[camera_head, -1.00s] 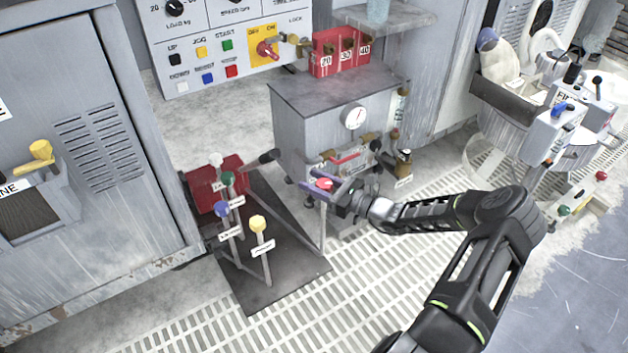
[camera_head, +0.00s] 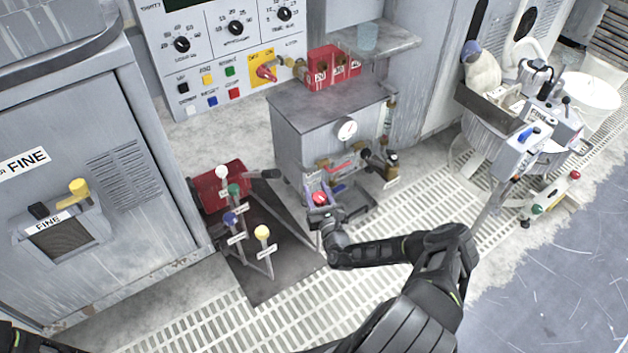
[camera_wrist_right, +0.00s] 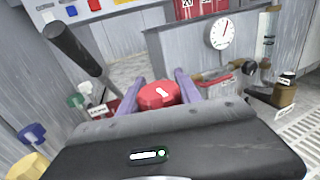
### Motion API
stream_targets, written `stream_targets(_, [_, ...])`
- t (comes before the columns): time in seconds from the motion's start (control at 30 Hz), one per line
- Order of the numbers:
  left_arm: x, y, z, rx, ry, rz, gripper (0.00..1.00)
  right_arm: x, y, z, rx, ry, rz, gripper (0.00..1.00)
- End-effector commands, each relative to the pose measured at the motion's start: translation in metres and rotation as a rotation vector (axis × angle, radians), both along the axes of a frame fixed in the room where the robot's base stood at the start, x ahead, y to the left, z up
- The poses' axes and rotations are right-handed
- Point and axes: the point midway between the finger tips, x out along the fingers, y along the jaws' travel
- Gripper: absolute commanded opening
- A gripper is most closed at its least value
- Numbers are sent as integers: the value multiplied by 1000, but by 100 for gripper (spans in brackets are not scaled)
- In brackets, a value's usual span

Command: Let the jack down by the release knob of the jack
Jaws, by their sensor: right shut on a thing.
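The release knob (camera_head: 319,198) is a small red knob in front of the grey cabinet in the head view. In the right wrist view the red knob (camera_wrist_right: 158,95) shows a white mark on its top. My right gripper (camera_head: 318,195) has its purple fingers on either side of the knob and is shut on it; the fingers also show in the right wrist view (camera_wrist_right: 160,92). A red body (camera_head: 222,188), perhaps part of the jack, stands to the left with a dark-gripped handle (camera_head: 262,173). How the knob joins the jack is hidden. My left gripper is out of view.
Levers with white, green, blue and yellow knobs (camera_head: 262,232) stand on a dark plate just left of my right gripper. The grey cabinet (camera_head: 330,105) with a gauge (camera_head: 347,130) is behind. Grated floor (camera_head: 190,325) lies open in front.

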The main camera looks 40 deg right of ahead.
Motion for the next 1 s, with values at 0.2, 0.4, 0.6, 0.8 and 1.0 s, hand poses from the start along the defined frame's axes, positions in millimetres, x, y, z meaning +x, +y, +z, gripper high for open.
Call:
stream_targets(0.2, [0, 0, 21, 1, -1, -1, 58, -1, -2, 2, 0, -1, -115, 0])
stream_targets(0.4, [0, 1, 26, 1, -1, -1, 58, -2, -4, 1, -1, -3, -162, 0])
stream_targets(0.6, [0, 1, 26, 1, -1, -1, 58, -2, -4, 0, -1, -3, -170, 0])
stream_targets(0.8, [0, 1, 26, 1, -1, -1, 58, -1, -5, 0, -1, -4, -169, 0])
stream_targets(1.0, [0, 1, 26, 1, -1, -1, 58, -1, -5, 0, -1, -4, -169, 56])
